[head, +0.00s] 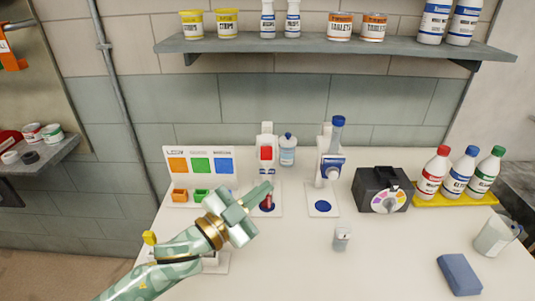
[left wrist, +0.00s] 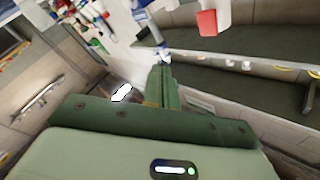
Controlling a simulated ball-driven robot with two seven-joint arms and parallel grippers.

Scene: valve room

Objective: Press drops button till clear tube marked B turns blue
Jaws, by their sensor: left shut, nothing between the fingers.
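My left gripper (head: 262,190) reaches in from the lower left over the white table. Its fingers are shut and empty, and their tips are in front of the base of a white dispenser with a red front block (head: 266,153). A small red item (head: 267,201) shows at that base, partly hidden by the fingers. A second white dispenser with a blue part (head: 332,160) and a blue-capped bottle stands to the right. In the left wrist view, the shut fingers (left wrist: 162,85) point away, with a red block (left wrist: 207,22) above right. I cannot make out a tube marked B or a drops button label.
A colour-chart panel (head: 199,166) stands left of the dispensers. A black box with a colour wheel (head: 381,190) and capped bottles on a yellow tray (head: 455,198) are right. A small container (head: 342,238) and blue block (head: 459,274) are in front; table between is clear.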

